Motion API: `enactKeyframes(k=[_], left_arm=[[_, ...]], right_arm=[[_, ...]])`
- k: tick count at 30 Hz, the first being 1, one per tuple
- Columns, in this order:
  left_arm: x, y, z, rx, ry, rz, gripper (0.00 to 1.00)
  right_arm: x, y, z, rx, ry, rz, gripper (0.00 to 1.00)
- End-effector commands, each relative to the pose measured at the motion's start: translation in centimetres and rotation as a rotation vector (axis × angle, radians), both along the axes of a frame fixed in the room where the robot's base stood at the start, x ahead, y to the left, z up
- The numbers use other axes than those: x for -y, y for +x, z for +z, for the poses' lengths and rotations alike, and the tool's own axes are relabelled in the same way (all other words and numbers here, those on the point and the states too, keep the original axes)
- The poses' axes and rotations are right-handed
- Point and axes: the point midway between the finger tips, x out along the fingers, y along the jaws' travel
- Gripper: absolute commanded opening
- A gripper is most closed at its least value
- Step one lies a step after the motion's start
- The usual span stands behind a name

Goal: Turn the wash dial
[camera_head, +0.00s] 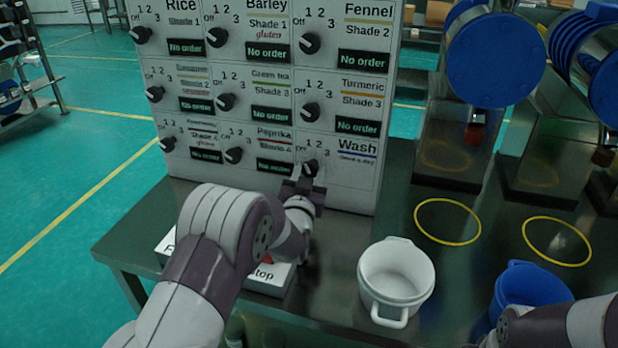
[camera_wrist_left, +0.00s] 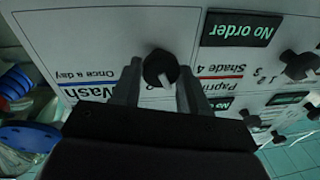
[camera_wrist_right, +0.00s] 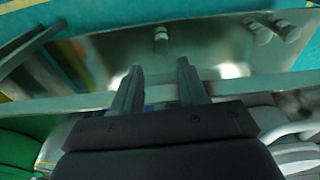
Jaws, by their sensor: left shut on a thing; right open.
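The wash dial (camera_head: 310,167) is a black round knob with a white pointer mark at the lower right of the white control panel (camera_head: 345,192), beside the "Wash, Once a day" label. In the left wrist view the dial (camera_wrist_left: 161,68) sits between the fingers of my left gripper (camera_wrist_left: 158,82), which is shut on it. In the head view my left gripper (camera_head: 303,186) reaches up to the dial and partly covers it. My right gripper (camera_wrist_right: 160,75) is open with nothing between its fingers; in the head view only part of my right arm shows at the lower right.
Several other black dials, such as the Paprika dial (camera_head: 233,155), fill the panel. A white mug (camera_head: 396,280) and a blue mug (camera_head: 530,287) stand on the dark table (camera_head: 122,246). Yellow rings (camera_head: 447,240) lie below the blue-ended machines (camera_head: 495,60). A stop button box (camera_head: 268,281) is under my left arm.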

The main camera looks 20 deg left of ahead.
Motion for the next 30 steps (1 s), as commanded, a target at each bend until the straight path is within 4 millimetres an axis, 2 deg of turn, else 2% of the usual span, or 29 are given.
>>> enactKeyframes(k=[8,21,22,23,24,30], left_arm=[[-0.07,-0.01,-0.13,0.0,0.067,0.002,0.13],[-0.06,-0.02,-0.08,0.0,0.075,0.001,0.13],[-0.05,-0.02,-0.09,0.0,0.075,0.001,0.53],[-0.05,-0.02,-0.09,0.001,0.074,0.001,0.63],[-0.05,-0.02,-0.08,0.001,0.074,0.001,0.68],[-0.02,-0.01,-0.05,0.001,0.075,0.001,0.68]], right_arm=[[0.0,0.0,-0.41,0.0,0.0,0.0,0.43],[0.0,0.0,-0.41,0.0,0.0,0.0,0.43],[0.0,0.0,-0.41,0.0,0.0,0.0,0.43],[0.0,0.0,-0.41,0.0,0.0,0.0,0.43],[0.0,0.01,-0.41,0.0,0.0,0.0,0.43],[0.0,0.0,-0.41,0.0,0.0,0.0,0.43]])
